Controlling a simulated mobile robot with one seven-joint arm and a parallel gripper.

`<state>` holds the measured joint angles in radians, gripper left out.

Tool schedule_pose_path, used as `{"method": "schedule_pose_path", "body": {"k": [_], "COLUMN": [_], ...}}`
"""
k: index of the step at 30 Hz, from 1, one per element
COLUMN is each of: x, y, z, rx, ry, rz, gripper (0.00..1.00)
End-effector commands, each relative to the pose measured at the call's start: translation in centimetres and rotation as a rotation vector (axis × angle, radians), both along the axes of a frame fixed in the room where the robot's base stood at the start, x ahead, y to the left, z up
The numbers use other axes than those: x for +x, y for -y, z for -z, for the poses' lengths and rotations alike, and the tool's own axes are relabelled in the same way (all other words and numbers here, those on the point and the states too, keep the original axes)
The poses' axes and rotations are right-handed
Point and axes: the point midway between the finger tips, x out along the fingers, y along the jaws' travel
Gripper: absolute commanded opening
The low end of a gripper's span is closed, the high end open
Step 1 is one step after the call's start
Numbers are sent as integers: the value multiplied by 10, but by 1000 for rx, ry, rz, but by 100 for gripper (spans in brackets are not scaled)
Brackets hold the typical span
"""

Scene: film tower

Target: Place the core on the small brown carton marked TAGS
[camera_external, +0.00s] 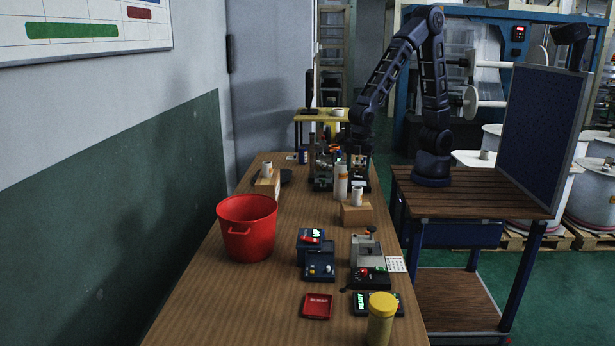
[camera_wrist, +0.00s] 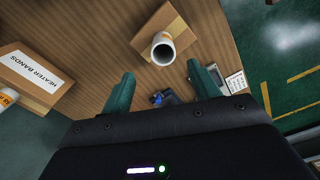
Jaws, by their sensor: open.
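In the wrist view a white hollow core (camera_wrist: 163,48) stands with its open end towards the camera on a brown carton (camera_wrist: 182,22). My gripper (camera_wrist: 163,88) is open and empty, its two dark green fingers apart below the core in the picture. In the external view my gripper (camera_external: 358,158) hangs low over the far part of the table, partly lost among dark devices. One white cylinder (camera_external: 266,170) stands on a back-left carton (camera_external: 262,187), another (camera_external: 357,196) on a carton at the right (camera_external: 356,215). I cannot read TAGS on any carton.
A carton marked HEATER BANDS (camera_wrist: 35,78) lies left in the wrist view. White bottles (camera_external: 341,184) stand beside the right carton. A red bucket (camera_external: 247,228), control devices (camera_external: 317,256) and a yellow-lidded jar (camera_external: 381,318) are nearer. The table's middle is fairly clear.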

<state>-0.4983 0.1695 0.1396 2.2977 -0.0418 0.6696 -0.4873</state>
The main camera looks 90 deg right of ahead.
Motion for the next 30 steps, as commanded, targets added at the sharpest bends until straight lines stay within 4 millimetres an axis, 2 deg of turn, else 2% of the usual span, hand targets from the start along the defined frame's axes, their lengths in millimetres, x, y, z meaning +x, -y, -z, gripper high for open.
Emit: {"method": "schedule_pose_path", "body": {"k": [7, 14, 23, 30], "x": [3, -9, -44, -83], "y": [54, 114, 184, 232], "z": [-55, -106, -159, -190], "rx": [25, 53, 103, 151], "ry": [65, 127, 205, 267], "rz": [178, 382, 643, 847], "gripper": [61, 61, 61, 61]}}
